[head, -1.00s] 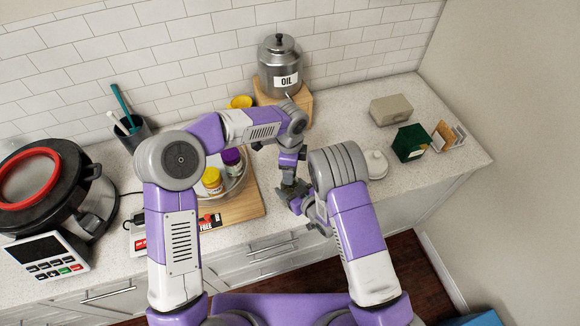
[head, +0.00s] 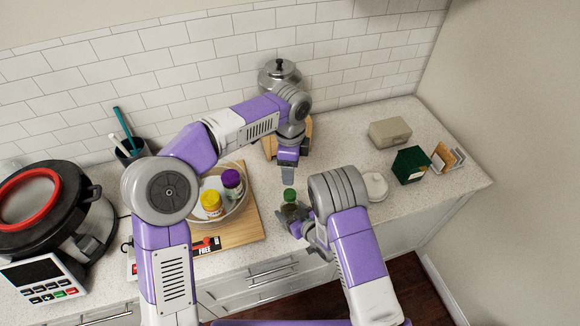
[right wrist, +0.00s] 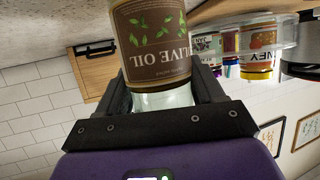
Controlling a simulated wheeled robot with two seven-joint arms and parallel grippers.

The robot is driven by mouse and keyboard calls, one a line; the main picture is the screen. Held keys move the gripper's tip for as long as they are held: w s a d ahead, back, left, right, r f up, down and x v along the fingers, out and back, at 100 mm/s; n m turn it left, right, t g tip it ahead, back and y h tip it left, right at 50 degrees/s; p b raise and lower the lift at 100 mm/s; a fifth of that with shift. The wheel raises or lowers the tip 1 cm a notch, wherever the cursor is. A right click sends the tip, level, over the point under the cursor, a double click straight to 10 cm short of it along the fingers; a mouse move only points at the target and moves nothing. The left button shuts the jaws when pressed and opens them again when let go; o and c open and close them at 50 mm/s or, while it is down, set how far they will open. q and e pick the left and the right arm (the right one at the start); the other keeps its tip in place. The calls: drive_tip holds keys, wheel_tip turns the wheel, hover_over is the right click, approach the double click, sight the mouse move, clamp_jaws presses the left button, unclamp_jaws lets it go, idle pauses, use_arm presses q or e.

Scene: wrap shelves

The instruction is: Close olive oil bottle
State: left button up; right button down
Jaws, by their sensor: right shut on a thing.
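The olive oil bottle (head: 290,207) is in my right gripper (head: 296,222), near the front edge of the counter. A green cap (head: 289,195) shows at the bottle's top; how tightly it sits cannot be told. In the right wrist view the bottle (right wrist: 155,40) has a brown "OLIVE OIL" label, upside down in the picture, between the two dark fingers of my right gripper (right wrist: 163,85). My left gripper (head: 288,173) is beyond the cap in the head view, apart from it, with nothing seen in it. Its fingers overlap, so their opening is unclear.
A round tray (head: 238,212) holds a yellow-capped jar (head: 211,203) and a purple-capped jar (head: 232,182) on a wooden board (head: 245,228). A metal oil canister (head: 279,74) stands behind my left arm. A green box (head: 411,165) and a white lidded dish (head: 375,186) are at right.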

drive_tip(key=shift+c, duration=0.3)
unclamp_jaws()
drive_tip(key=b+v, duration=0.1)
drive_tip(key=v, duration=0.6)
drive_tip(key=shift+s, duration=0.2)
drive_tip(key=shift+d+r, duration=0.15)
